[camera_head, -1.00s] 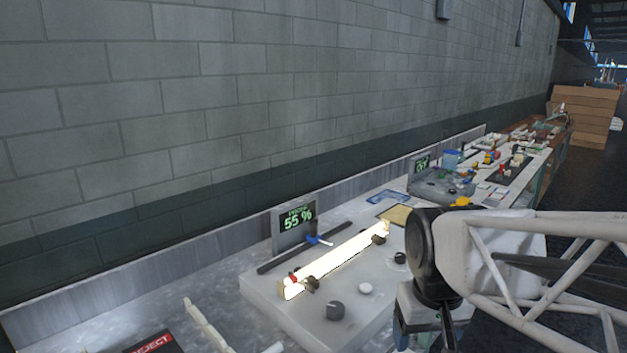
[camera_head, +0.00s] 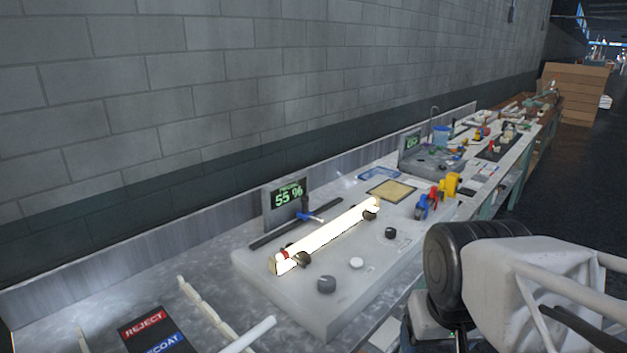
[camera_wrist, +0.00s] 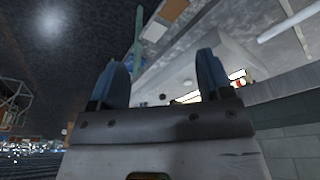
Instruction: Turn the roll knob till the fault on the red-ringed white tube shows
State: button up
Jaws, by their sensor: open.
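The glowing white tube (camera_head: 335,234) lies across supports on a pale test block (camera_head: 262,268) in the head view. Its red ring (camera_head: 284,254) is at the near left end. I make out no fault on the tube. My gripper (camera_wrist: 162,75) is open and empty in the wrist view, apart from the tube and knobs. Its fingers are not clear in the head view.
A display (camera_head: 287,198) behind the tube reads 55 %. A REJECT and RECOAT board (camera_head: 155,331) and loose white tubes (camera_head: 248,335) lie at the near left. Blue, red and yellow items (camera_head: 438,196) stand right of the block. A wall runs behind the bench.

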jog(key=shift+w, duration=0.1)
jog(key=n+g, duration=0.3)
jog(key=n, duration=0.2)
send_over(327, 280)
jog(key=f, duration=0.7)
jog(key=shift+s+d+f, duration=0.1)
jog(key=shift+s+d, duration=0.1)
jog(key=shift+s, duration=0.2)
jog(key=shift+w+a+f, duration=0.2)
jog(key=shift+w+f, duration=0.05)
jog(key=shift+w, duration=0.15)
jog(key=shift+f, duration=3.9)
